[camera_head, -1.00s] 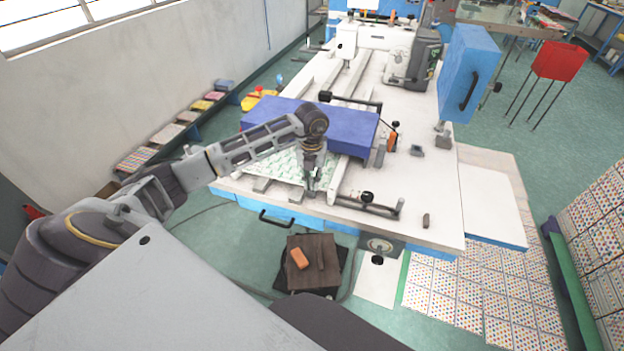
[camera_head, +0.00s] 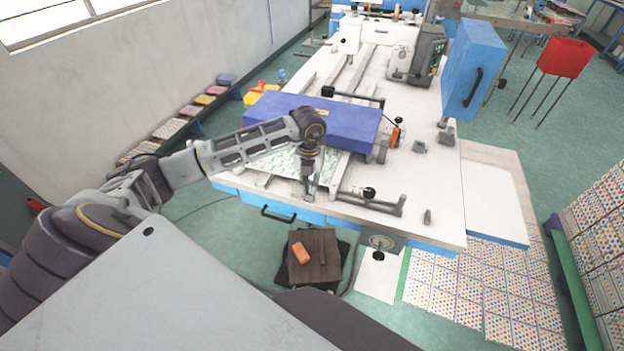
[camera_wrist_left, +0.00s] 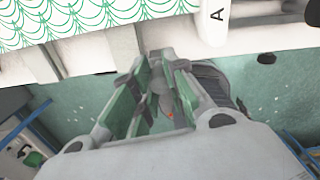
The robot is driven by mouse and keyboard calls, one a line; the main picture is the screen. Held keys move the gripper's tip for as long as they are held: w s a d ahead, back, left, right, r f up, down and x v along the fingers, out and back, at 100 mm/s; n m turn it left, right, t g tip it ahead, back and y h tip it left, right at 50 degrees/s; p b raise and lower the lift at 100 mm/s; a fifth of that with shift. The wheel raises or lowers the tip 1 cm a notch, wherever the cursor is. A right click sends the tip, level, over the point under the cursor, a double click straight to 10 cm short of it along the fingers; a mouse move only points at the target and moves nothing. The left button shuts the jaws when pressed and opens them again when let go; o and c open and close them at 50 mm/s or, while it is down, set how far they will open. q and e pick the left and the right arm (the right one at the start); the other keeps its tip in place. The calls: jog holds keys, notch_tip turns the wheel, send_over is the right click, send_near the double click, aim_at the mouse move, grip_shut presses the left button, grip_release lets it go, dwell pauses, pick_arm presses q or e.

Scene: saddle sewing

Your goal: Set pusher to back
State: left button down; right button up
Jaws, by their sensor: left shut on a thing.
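My left gripper (camera_head: 308,194) reaches down at the front edge of the white machine table (camera_head: 437,205), beside the end of a white rail. In the left wrist view my left gripper (camera_wrist_left: 157,62) has its fingers at the edge of a white bar (camera_wrist_left: 165,32), and it is shut on this bar. The fingers hide the exact contact. I cannot tell for certain which part is the pusher. A sheet with a green scale pattern (camera_wrist_left: 70,18) lies behind the bar. My right gripper is not in view.
A long blue block (camera_head: 340,125) lies across the table just behind my left gripper. A dark rod with a knob (camera_head: 369,193) is to the right. A brown stool (camera_head: 315,262) with an orange item stands in front. A blue box (camera_head: 470,70) rises at the right.

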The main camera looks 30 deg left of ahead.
pick_arm(q)
jog(key=shift+s+d, duration=0.1)
jog(key=shift+s, duration=0.05)
jog(key=c, duration=1.4)
grip_release()
jog(key=shift+s, duration=0.1)
jog(key=shift+o, duration=0.2)
jog(key=shift+r, duration=0.15)
notch_tip(320, 180, up, 12)
jog(key=shift+f, duration=0.2)
